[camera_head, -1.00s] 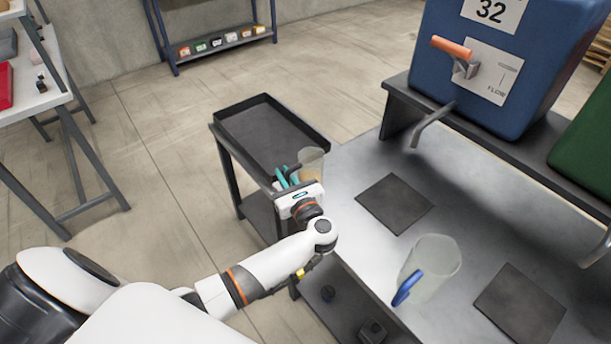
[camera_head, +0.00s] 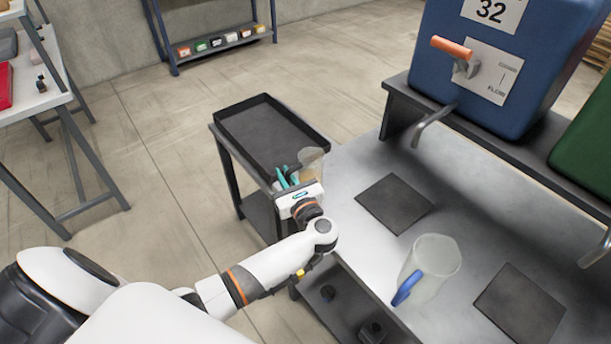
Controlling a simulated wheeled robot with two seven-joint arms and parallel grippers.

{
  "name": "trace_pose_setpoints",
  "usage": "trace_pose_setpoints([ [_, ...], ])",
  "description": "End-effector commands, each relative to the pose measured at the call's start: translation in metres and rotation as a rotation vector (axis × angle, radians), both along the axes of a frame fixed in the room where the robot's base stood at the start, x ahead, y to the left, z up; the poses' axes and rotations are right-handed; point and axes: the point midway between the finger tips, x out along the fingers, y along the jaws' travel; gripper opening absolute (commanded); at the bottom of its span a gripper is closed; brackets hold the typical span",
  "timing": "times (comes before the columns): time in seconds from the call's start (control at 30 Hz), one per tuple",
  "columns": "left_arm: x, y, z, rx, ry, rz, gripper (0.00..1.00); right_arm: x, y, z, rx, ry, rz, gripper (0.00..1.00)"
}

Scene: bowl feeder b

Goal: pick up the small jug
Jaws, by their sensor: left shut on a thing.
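The small jug (camera_head: 312,160) is clear and shows just past my left gripper, near the corner between the dark tray and the grey bench. My left gripper (camera_head: 288,177) has teal fingers and is shut on the small jug. The white gripper body hides the jug's lower part, so I cannot tell whether its base touches a surface. A larger clear jug (camera_head: 436,262) with a blue handle stands upright on the bench, to the right of my left gripper and apart from it. My right gripper is not in view.
A black tray (camera_head: 270,112) on a cart stands behind the gripper, empty where visible. Two dark square mats (camera_head: 394,203) lie on the metal bench (camera_head: 350,165). A blue container (camera_head: 500,110) with an orange-handled lever and a spout stands at the right.

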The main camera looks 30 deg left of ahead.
Motion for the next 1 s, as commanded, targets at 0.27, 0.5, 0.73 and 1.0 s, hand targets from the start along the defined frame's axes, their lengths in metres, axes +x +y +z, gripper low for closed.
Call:
trace_pose_setpoints([
  [0.27, 0.0, 0.0, 0.0, 0.0, 0.0, 0.0, 0.0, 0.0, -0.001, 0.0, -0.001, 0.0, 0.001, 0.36],
  [0.5, 0.0, -0.001, 0.012, -0.004, -0.004, -0.001, 0.0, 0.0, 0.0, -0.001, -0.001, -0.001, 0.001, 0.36],
  [0.73, 0.0, 0.0, 0.058, -0.004, -0.007, 0.0, 0.0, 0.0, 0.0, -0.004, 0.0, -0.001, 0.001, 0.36],
  [1.0, 0.0, 0.0, 0.096, -0.002, -0.003, 0.0, 0.0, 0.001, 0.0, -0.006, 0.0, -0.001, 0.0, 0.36],
])
